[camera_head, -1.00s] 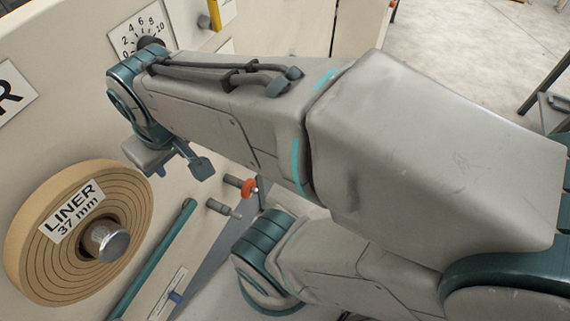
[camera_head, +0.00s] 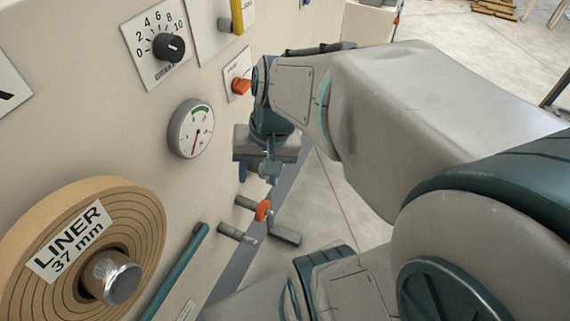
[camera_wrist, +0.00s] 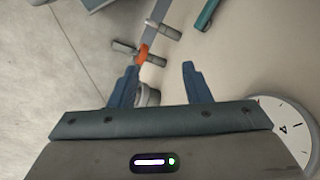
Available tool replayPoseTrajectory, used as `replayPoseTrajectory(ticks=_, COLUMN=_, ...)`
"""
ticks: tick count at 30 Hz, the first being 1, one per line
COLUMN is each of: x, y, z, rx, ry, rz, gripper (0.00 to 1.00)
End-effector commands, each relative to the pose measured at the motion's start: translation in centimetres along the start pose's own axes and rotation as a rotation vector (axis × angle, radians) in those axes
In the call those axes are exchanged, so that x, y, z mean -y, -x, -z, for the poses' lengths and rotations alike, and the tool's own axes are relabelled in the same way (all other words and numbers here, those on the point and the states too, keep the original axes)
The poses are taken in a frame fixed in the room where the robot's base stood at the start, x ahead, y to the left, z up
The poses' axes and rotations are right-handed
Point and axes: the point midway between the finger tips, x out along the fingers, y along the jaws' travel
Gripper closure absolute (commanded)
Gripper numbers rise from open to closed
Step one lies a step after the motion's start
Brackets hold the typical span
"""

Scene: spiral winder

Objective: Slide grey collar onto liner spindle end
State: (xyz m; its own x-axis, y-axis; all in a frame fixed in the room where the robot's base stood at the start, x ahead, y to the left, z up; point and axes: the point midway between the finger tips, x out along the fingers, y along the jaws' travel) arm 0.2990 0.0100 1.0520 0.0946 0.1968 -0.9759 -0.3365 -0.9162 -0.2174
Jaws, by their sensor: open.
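The liner spindle end (camera_head: 118,278) is a bare silver cylinder sticking out of the tan liner roll (camera_head: 140,215) at the lower left of the head view. My gripper (camera_head: 257,174) is near the panel, to the right of and above the roll. In the wrist view its blue fingers (camera_wrist: 160,68) are spread apart with nothing held between them. A grey rounded piece (camera_wrist: 148,96) shows partly behind the left finger. It may be the grey collar, but I cannot tell for sure. In the head view my gripper hides that spot.
An orange ring (camera_head: 263,210) is on a grey peg, with another peg (camera_head: 237,234) beside it. A gauge (camera_head: 191,129), a dial (camera_head: 167,47) and an orange knob (camera_head: 241,86) are on the panel. A teal bar (camera_head: 178,270) lies beside the roll. Open floor is to the right.

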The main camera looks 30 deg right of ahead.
Motion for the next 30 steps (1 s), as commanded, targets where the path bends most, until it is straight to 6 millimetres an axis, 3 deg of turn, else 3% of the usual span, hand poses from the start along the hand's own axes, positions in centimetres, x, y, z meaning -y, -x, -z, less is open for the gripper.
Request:
replayPoseTrajectory(ticks=1, x=-0.9, y=-3.9, z=0.3, rx=0.053, ry=-0.088, rz=0.035, gripper=0.56)
replayPoseTrajectory(ticks=12, x=-3.1, y=-17.7, z=4.5, rx=0.381, ry=-0.711, rz=0.402, gripper=0.56)
replayPoseTrajectory(ticks=20, x=-7.0, y=-25.8, z=9.9, rx=0.557, ry=-1.126, rz=0.752, gripper=0.56)
replayPoseTrajectory(ticks=24, x=-10.5, y=-29.7, z=13.2, rx=0.626, ry=-1.33, rz=0.969, gripper=0.56)
replayPoseTrajectory(ticks=30, x=-15.8, y=-33.4, z=16.7, rx=0.681, ry=-1.536, rz=1.239, gripper=0.56)
